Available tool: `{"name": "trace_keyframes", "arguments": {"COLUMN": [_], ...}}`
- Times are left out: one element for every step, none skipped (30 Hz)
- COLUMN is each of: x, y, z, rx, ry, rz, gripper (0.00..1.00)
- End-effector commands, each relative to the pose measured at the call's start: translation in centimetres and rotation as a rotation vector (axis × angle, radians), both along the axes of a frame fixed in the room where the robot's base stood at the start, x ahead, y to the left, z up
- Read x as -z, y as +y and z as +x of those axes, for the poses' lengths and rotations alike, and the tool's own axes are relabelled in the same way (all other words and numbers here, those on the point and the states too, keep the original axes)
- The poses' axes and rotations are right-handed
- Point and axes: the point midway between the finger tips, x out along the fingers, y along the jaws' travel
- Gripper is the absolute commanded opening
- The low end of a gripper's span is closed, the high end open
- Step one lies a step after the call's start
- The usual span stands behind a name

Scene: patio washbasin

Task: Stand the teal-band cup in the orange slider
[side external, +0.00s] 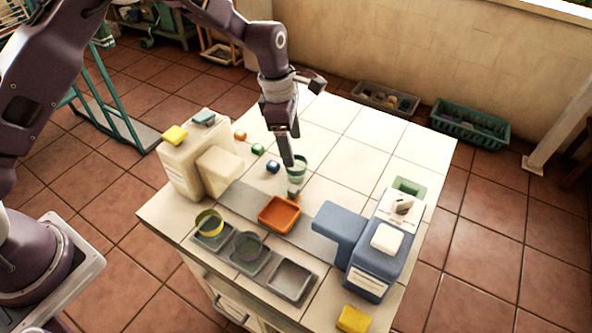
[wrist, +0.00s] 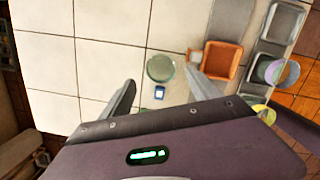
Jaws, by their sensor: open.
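The teal-band cup (side external: 297,177) stands upright on the white tiled top, pale with a green-teal band near its rim. The wrist view shows its round rim (wrist: 160,68) from above. The orange slider (side external: 279,214) is a shallow square tray with a small tab, lying on a grey strip in front of the cup. It shows right of the cup in the wrist view (wrist: 222,60) and looks empty. My gripper (wrist: 160,80) is open and empty. Its fingertips are on either side of the cup in the wrist view, and the side view cannot show whether they touch it.
Grey trays hold a yellow cup (side external: 209,222) and a grey-purple cup (side external: 249,246); a third tray (side external: 291,280) is empty. A cream dispenser (side external: 185,170) stands left, a blue dispenser (side external: 377,255) right. Small blocks, including a blue one (side external: 272,166), lie nearby. The back tiles are clear.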

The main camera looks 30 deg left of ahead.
Motion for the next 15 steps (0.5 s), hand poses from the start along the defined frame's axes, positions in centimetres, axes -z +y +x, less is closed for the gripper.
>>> {"name": "trace_keyframes", "arguments": {"x": [0.7,1.1,1.7,2.1,2.5,3.2,3.8,4.4,5.2,5.8,6.2,6.6,6.9,7.1,7.1], "y": [-0.1,-0.2,-0.3,-0.3,-0.4,-0.5,-0.6,-0.7,-0.9,-0.9,-1.0,-1.1,-1.1,-1.1,-1.2], "z": [0.0,0.1,0.1,0.1,0.1,0.1,0.1,0.1,0.1,0.1,0.2,0.3,0.2,0.3,0.3], "rx": [-0.009,-0.012,-0.012,-0.012,-0.012,-0.011,-0.011,-0.010,-0.010,-0.010,-0.010,-0.009,-0.008,-0.008,-0.008], "ry": [0.005,0.005,0.006,0.007,0.006,0.007,0.008,0.008,0.007,0.008,0.006,0.005,0.006,0.005,0.004], "rz": [-0.001,-0.001,0.000,-0.001,0.000,-0.001,-0.001,-0.001,-0.001,-0.001,0.000,-0.001,0.000,0.000,-0.001], "gripper": [0.71,0.71,0.71,0.71,0.71,0.71,0.71,0.71,0.71,0.71,0.71,0.71,0.71,0.71,0.71]}}
